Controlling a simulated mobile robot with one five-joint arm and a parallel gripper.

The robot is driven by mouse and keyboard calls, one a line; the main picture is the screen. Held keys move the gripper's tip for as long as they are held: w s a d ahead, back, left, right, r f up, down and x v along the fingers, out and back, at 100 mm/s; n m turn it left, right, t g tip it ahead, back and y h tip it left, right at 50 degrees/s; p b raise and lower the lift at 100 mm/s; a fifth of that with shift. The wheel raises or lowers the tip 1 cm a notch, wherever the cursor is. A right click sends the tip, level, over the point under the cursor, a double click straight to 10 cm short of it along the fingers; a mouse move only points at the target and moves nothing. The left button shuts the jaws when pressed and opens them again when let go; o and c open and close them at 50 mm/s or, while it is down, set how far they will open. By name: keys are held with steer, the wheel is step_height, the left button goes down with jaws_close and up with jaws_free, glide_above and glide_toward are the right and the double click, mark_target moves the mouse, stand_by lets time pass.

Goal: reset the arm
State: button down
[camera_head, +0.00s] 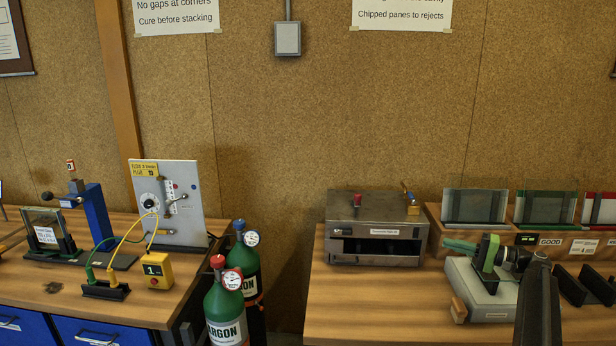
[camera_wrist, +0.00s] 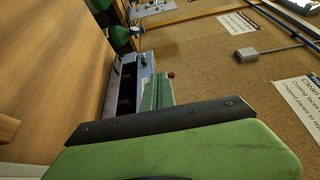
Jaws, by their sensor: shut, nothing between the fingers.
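My gripper (camera_head: 449,245), with green fingers, shows at the right in the head view. It points left, above the grey box-like base on the right bench, and holds nothing. My dark arm rises from the bottom edge behind it. In the wrist view my gripper (camera_wrist: 158,92) fills the lower middle, with a green finger and a dark strip. The fingers are shut and empty.
A metal oven-like box (camera_head: 376,229) stands left of my gripper. A rack with glass panes (camera_head: 474,203) stands behind it. Green argon bottles (camera_head: 226,308) stand between the benches. A yellow box (camera_head: 158,270) sits on the left bench.

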steer(key=s+a+f+n+g+h, duration=0.1)
steer(key=a+f+n+g, duration=0.15)
steer(key=a, duration=0.95)
steer(key=s+a+f+n+g, duration=0.1)
steer(key=s+a+f+g, duration=0.2)
steer(key=a, duration=0.9)
steer(key=s+a+f+n+g+h, duration=0.1)
steer(key=s+a+f+h, duration=0.1)
steer(key=s+a+f, duration=0.3)
steer(key=s+a+f+g+h, duration=0.1)
steer(key=s+a+f+g, duration=0.15)
steer(key=a, duration=0.45)
steer(key=s+a+f+n+h, duration=0.2)
steer(key=s+f+h, duration=0.4)
steer(key=s+f, duration=0.3)
steer(key=s+d+f+h, duration=0.1)
steer(key=s+d+h, duration=0.3)
steer(key=d, duration=0.6)
steer(key=shift+s+f+h, duration=0.25)
steer(key=shift+s+h, duration=0.15)
steer(key=shift+h, duration=0.3)
steer(key=shift+d, duration=0.15)
